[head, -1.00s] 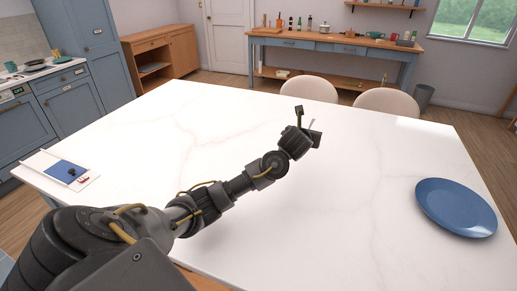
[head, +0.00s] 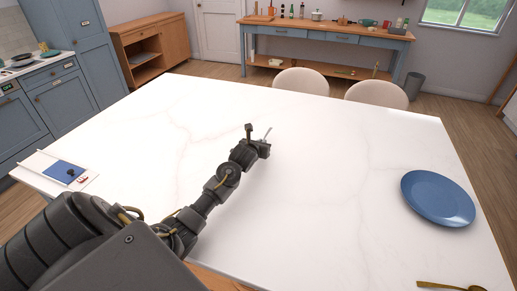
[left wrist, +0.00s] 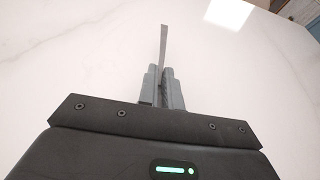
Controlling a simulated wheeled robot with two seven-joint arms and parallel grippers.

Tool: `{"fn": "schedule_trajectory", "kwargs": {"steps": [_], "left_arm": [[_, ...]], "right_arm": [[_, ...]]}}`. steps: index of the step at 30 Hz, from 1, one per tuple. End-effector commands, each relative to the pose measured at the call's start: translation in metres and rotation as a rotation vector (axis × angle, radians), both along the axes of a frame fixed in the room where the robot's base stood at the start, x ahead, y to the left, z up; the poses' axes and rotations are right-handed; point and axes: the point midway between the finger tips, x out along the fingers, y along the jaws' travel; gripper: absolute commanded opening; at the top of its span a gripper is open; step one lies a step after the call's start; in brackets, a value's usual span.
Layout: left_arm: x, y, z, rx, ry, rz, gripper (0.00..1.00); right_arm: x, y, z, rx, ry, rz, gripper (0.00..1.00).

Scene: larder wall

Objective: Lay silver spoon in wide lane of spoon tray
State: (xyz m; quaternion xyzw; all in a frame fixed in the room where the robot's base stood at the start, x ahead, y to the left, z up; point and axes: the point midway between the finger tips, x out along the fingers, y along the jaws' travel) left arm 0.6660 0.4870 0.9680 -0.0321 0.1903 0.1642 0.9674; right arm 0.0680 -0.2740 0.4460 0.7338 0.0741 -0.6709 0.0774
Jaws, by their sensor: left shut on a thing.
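My left gripper (head: 262,147) is above the white table and shut on a thin silver strip, which looks like part of the silver spoon (head: 268,132). In the left wrist view the silver spoon (left wrist: 163,45) sticks out past the fingertips (left wrist: 160,72). The rest of it is hidden between the fingers, and its bowl cannot be made out. I see no spoon tray with lanes in these frames. My right gripper is not in view.
A blue plate (head: 438,198) lies on the white table (head: 330,200) at the right. A gold-coloured utensil (head: 450,287) shows at the bottom edge. A white board with a blue panel (head: 64,172) lies at the left. The table's middle is clear. Two chairs (head: 301,80) stand beyond.

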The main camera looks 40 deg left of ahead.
Motion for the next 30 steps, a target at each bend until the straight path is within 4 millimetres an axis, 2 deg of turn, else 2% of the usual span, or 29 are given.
{"fn": "schedule_trajectory", "kwargs": {"steps": [7, 15, 26, 27, 30], "left_arm": [[-0.003, 0.005, -0.007, -0.002, 0.001, 0.002, 0.0], [-0.005, 0.009, -0.039, -0.004, 0.0, 0.002, 0.0], [-0.005, 0.009, -0.045, 0.0, -0.001, 0.0, 0.0], [-0.005, 0.009, -0.044, 0.0, 0.0, 0.0, 0.1], [-0.005, 0.009, -0.044, -0.001, 0.0, 0.0, 0.23]], "right_arm": [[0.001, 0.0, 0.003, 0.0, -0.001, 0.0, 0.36], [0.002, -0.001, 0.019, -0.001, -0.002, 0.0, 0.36], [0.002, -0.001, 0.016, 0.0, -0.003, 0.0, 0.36], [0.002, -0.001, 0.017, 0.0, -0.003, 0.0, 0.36], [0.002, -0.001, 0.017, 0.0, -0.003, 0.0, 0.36]]}}
